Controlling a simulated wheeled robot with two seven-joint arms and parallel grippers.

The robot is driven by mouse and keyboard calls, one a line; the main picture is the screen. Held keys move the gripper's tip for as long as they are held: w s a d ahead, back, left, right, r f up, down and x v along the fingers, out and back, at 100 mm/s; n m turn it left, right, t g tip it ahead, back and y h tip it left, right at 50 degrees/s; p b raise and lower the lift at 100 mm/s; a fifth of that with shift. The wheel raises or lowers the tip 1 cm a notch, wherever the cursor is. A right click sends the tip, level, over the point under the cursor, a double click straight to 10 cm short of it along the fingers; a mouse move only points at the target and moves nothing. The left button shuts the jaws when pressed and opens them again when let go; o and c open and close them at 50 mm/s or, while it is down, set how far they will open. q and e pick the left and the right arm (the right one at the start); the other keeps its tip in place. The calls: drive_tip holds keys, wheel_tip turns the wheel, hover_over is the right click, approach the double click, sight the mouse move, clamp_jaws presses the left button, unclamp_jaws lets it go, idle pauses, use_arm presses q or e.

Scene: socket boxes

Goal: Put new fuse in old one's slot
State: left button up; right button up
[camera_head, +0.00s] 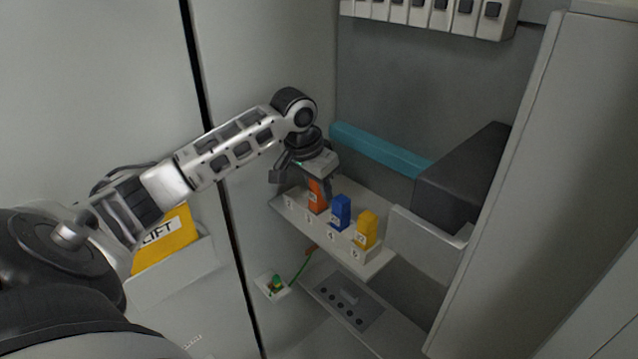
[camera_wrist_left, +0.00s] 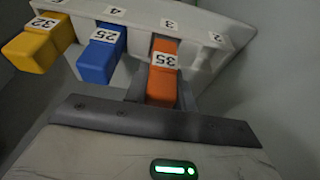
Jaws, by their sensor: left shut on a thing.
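My left gripper (camera_head: 313,187) reaches into the cabinet and is shut on the orange fuse (camera_head: 316,198). That fuse, marked 35, also shows in the left wrist view (camera_wrist_left: 163,80), by the label 3 of the white fuse rack (camera_head: 376,263). I cannot tell how deep it sits in its slot. A blue fuse (camera_head: 341,211), marked 25, stands by label 4. A yellow fuse (camera_head: 366,230), marked 32, stands at the rack's right end, by label 5. The places by labels 1 and 2 are partly hidden by my gripper. My right gripper is out of view.
A row of breakers (camera_head: 430,14) hangs above. A teal bar (camera_head: 380,150) and a dark box (camera_head: 462,180) lie behind the rack. A cabinet door or panel (camera_head: 510,190) closes off the right. A panel with buttons (camera_head: 346,300) is below, and a yellow LIFT folder (camera_head: 165,243) at left.

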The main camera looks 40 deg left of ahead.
use_arm(q)
drive_tip(key=shift+f, duration=0.25)
drive_tip(key=shift+f, duration=0.5)
drive_tip(key=o, duration=1)
drive_tip(key=shift+r, duration=0.1)
drive_tip(key=v, duration=1.5)
drive_tip(key=shift+s+r, duration=0.2)
drive_tip(key=shift+r, duration=0.2)
drive_tip(key=shift+f, duration=0.1)
